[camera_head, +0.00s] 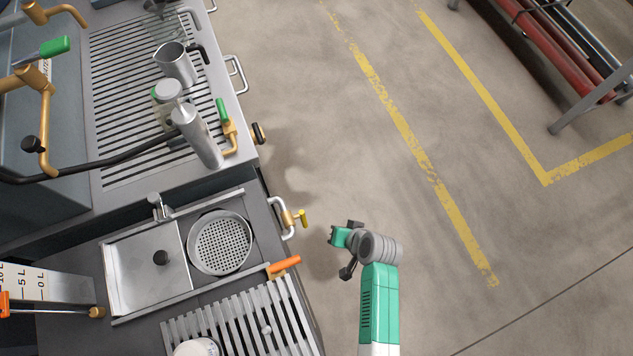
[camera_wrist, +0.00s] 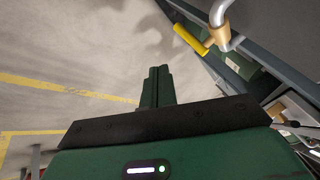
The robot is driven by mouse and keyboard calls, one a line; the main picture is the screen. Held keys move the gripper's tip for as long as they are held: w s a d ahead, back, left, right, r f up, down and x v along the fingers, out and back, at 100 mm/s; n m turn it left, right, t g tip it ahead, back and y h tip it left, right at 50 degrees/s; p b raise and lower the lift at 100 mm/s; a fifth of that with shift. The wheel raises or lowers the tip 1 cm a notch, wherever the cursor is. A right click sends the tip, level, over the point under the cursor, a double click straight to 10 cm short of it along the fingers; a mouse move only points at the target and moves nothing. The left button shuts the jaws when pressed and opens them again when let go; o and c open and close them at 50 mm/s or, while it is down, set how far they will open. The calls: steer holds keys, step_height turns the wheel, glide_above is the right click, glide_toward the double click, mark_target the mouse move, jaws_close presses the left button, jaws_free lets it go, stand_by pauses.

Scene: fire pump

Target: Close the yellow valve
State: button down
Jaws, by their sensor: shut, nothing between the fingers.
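The yellow valve (camera_head: 303,218) has a small yellow handle on a brass body, on a bent grey pipe at the right side of the metal unit. In the wrist view the yellow handle (camera_wrist: 191,39) is near the top, joined to its brass body and grey pipe. My gripper (camera_head: 334,236) is just to the right of and below the valve in the head view, apart from it. In the wrist view my gripper (camera_wrist: 158,73) has its green fingers together with nothing between them. The handle is above and to the right of the fingertips there.
An orange-handled valve (camera_head: 285,265) and a green-handled valve (camera_head: 222,110) are on the unit. A sink with a perforated strainer (camera_head: 220,243) lies left.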

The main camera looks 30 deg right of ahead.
steer(key=w+a+f+b, duration=0.4)
steer(key=w+f+b, duration=0.1)
steer(key=w+f, duration=0.2)
steer(key=shift+x, duration=0.85)
steer(key=shift+s+f, duration=0.15)
